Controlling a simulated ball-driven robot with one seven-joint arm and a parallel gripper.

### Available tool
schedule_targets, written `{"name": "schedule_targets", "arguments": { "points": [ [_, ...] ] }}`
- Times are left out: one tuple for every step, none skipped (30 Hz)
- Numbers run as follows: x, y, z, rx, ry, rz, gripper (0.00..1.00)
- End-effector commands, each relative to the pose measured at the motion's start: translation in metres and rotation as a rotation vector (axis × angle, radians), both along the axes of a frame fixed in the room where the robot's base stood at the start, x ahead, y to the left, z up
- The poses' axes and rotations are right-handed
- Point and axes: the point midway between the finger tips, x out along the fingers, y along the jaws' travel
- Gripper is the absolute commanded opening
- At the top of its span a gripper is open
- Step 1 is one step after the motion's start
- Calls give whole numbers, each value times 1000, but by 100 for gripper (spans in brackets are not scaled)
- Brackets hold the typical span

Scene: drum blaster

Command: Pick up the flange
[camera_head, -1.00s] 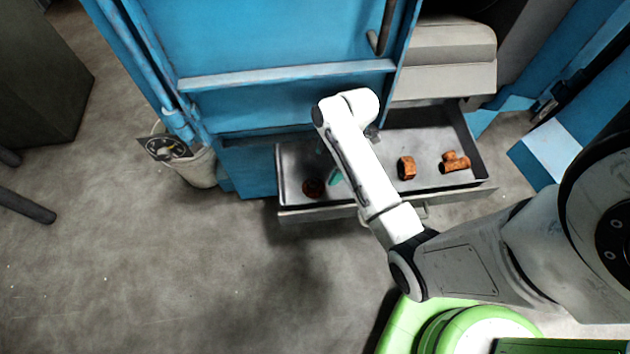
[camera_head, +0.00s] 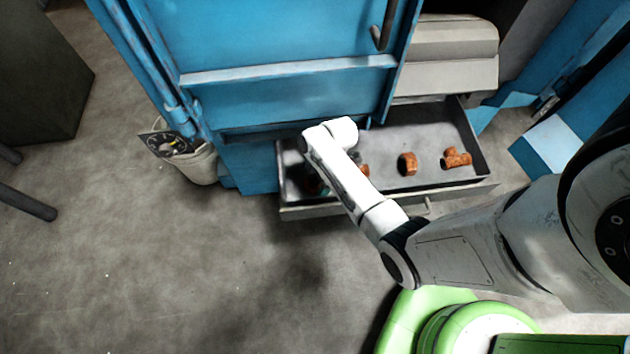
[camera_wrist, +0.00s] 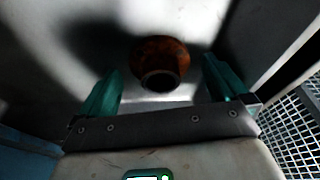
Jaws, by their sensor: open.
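The flange (camera_wrist: 160,62) is a rusty orange-brown round piece with a raised collar and a dark central hole. In the wrist view it lies on the grey drawer floor, between and a little beyond the two green fingers of my gripper (camera_wrist: 161,78). The fingers are open with space on both sides of it, and I see no contact. In the head view my white wrist is over the left part of the open drawer (camera_head: 462,189). It hides most of my gripper and the flange there.
Other rusty pipe fittings lie in the drawer: one partly hidden beside my wrist (camera_head: 364,170), a short coupling (camera_head: 407,164) and a tee (camera_head: 457,158). The blue cabinet (camera_head: 290,45) rises behind the drawer. A bucket with a gauge (camera_head: 194,164) stands left on open floor.

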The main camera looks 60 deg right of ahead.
Motion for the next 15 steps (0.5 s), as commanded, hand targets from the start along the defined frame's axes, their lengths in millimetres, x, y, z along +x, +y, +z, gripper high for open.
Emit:
{"name": "schedule_targets", "arguments": {
  "points": [
    [0,0,-2,0,0,0,100],
    [0,0,-2,0,0,0,100],
    [0,1,-2,0,0,1,100],
    [0,0,-2,0,0,1,100],
    [0,0,-2,0,0,1,100],
    [0,0,-2,0,0,1,100],
    [0,0,-2,0,0,1,100],
    [0,1,-2,0,0,0,98],
    [0,1,-2,0,0,0,94],
    [0,1,-2,0,0,0,91],
    [0,1,-2,0,0,0,88],
    [0,1,-2,0,0,0,85],
    [0,1,-2,0,0,0,82],
    [0,0,-2,0,0,0,79],
    [0,0,-2,0,0,0,75]
  ]
}}
